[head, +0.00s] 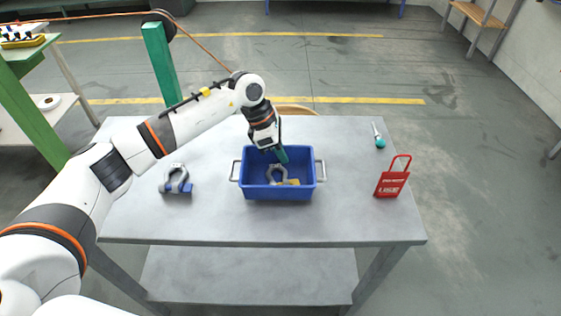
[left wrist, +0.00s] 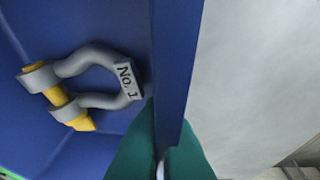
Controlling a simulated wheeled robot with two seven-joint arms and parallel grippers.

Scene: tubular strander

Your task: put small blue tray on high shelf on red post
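The small blue tray (head: 280,192) stands on the grey table, with a grey metal handle at each end. A grey shackle with a yellow pin lies in it; it shows at the left wrist view's left (left wrist: 105,80), marked "No. 1". My left gripper (head: 281,155) is at the tray's back wall, pointing down. In the left wrist view its green fingers (left wrist: 160,150) lie on both sides of the blue wall and look closed on it. The tray appears to rest on the table. My right gripper is not in view. I see no red post or high shelf.
On the table (head: 210,222), a grey and blue shackle (head: 176,180) lies left of the tray. A red tag with a loop handle (head: 393,178) and a small teal-tipped tool (head: 379,138) are on the right. A green post (head: 160,62) stands behind the table.

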